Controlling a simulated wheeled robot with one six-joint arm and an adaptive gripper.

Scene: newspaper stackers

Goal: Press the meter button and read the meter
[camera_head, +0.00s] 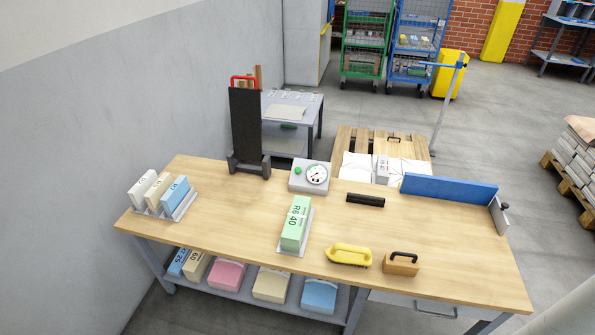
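The meter (296,184) is a pale grey box near the back edge of the wooden workbench, left of the bench's middle. A small green button (298,170) is on its left part. A round white dial (316,174) is on its right part, with a dark needle and small markings. The dial is too small to read from here. Nothing touches the button. My gripper is not in view.
A green box (295,222) stands in front of the meter. A tall black stand (246,125) rises to its left. A black bar (365,200), yellow-handled brush (349,255) and wooden block (401,264) lie right. A blue fence (449,191) edges the bench.

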